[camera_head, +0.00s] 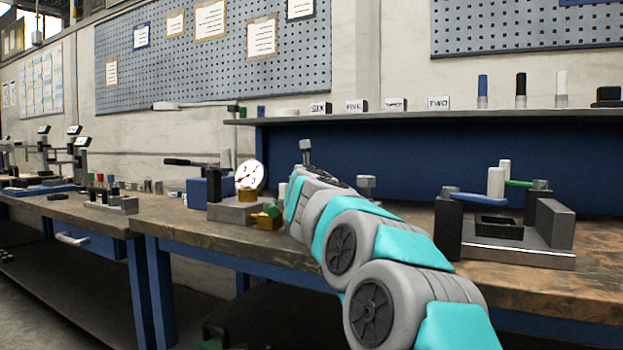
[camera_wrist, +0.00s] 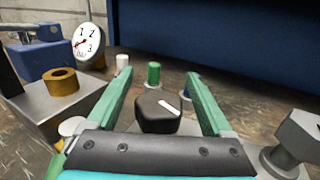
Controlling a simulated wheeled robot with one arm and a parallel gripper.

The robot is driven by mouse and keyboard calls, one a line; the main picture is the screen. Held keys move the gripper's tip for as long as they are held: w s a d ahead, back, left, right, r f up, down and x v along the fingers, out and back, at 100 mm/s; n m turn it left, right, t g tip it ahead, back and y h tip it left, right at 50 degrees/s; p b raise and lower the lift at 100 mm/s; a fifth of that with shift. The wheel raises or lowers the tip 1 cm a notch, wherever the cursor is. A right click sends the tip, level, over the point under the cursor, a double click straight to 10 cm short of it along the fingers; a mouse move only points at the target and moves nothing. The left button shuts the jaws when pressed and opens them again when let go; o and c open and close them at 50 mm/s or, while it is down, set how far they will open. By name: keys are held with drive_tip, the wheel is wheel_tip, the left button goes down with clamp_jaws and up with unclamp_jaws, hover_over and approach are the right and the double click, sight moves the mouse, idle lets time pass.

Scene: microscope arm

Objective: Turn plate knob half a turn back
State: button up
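The plate knob (camera_wrist: 157,112), black with a white pointer line, shows in the wrist view on a grey plate (camera_wrist: 240,128). Its line slants from upper left to lower right across the right part of its top. My gripper (camera_wrist: 160,77) is open, with one green finger on each side of the knob and visible gaps between. The fingertips reach past the knob. The knob's near lower side is hidden by my gripper's body. In the head view my arm hides the knob and plate.
A dial gauge (camera_head: 250,175) with a brass part stands left of my arm on the workbench (camera_head: 180,222). A green peg (camera_wrist: 153,74) and a white peg (camera_wrist: 123,62) stand beyond the knob. A metal post (camera_wrist: 290,140) rises at right. A black-and-grey fixture (camera_head: 520,252) sits further right.

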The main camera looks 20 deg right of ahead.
clamp_jaws()
idle(0.5)
drive_tip(key=shift+a+n+y+p, duration=0.1)
drive_tip(key=shift+n+y+p, duration=0.25)
drive_tip(key=shift+p, duration=0.2)
